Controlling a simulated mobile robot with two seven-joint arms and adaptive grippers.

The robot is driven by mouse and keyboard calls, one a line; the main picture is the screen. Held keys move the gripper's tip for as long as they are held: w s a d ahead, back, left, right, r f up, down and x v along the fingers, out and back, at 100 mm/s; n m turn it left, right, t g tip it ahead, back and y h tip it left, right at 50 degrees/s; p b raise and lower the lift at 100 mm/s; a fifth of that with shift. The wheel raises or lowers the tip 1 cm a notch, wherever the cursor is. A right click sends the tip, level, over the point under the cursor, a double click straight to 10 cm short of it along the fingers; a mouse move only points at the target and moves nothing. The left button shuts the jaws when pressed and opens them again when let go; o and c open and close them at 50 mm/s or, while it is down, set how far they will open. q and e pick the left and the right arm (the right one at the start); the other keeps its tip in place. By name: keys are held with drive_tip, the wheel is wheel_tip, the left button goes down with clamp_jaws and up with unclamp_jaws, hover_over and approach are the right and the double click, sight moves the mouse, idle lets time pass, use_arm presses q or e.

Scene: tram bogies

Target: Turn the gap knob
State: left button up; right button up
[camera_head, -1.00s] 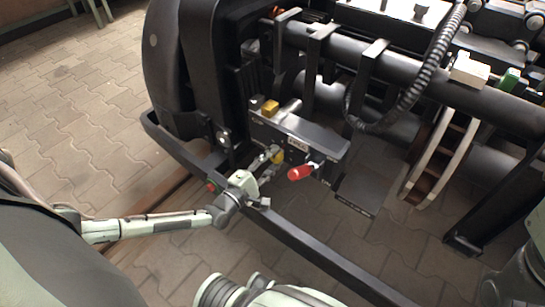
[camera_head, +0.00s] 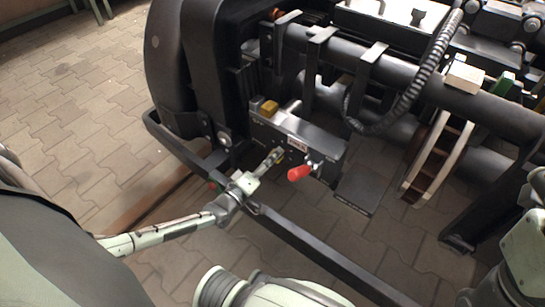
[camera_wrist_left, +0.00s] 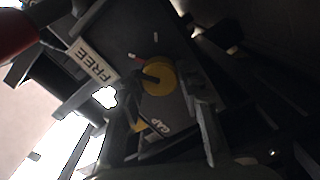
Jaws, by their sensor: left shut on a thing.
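The gap knob (camera_wrist_left: 158,78) is a round yellow disc with a dark bar across it, on the dark panel of a small box (camera_head: 300,135). A GAP label (camera_wrist_left: 159,127) is beside it in the left wrist view. My left gripper (camera_head: 277,155) comes in from the left and meets the front face of the box. In the left wrist view its fingers (camera_wrist_left: 153,108) are on either side of the knob, shut on it. In the head view the gripper mostly hides the knob. My right gripper is out of view.
A red-handled lever (camera_head: 300,173) sticks out of the box just right of my left gripper. A FREE label (camera_wrist_left: 92,64) is on the box. A black frame bar (camera_head: 290,235) runs below my left wrist. A ribbed hose (camera_head: 412,100) hangs at the right.

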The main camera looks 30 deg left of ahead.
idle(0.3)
use_arm(q)
drive_tip(key=o, duration=1.1)
drive_tip(key=shift+o, duration=0.2)
drive_tip(key=shift+s, duration=0.1)
drive_tip(key=s, duration=0.4)
drive_tip(key=s+a, duration=0.1)
drive_tip(key=s, duration=0.6)
drive_tip(key=shift+s+a, duration=0.35)
drive_tip(key=shift+s, duration=0.1)
